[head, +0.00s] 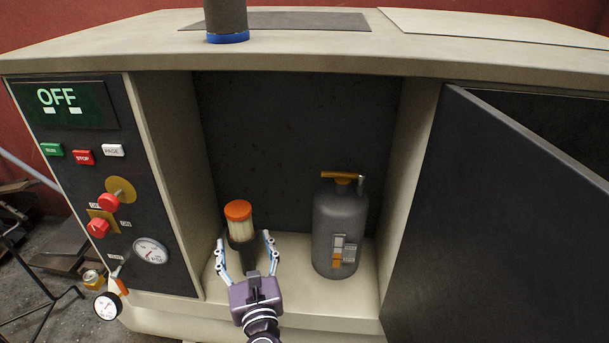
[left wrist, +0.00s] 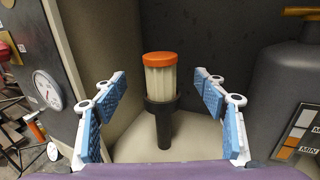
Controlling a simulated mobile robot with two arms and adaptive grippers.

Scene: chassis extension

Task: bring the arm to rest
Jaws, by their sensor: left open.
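My left gripper (head: 247,262) is open, with its blue-padded fingers spread, at the front of an open cabinet compartment. A filter with an orange cap and pale pleated body (head: 240,218) stands upright on a dark holder inside, just beyond the fingers. In the left wrist view the same filter (left wrist: 162,82) stands between and beyond the two fingers of the left gripper (left wrist: 162,118), and no finger visibly touches it. My right gripper is not in view.
A grey tank (head: 338,228) with an orange handle stands right of the filter. A dark door (head: 490,220) hangs open at the right. A control panel reading OFF (head: 62,98), with knobs and a gauge (head: 150,251), is at the left. A dark cylinder (head: 227,18) stands on top.

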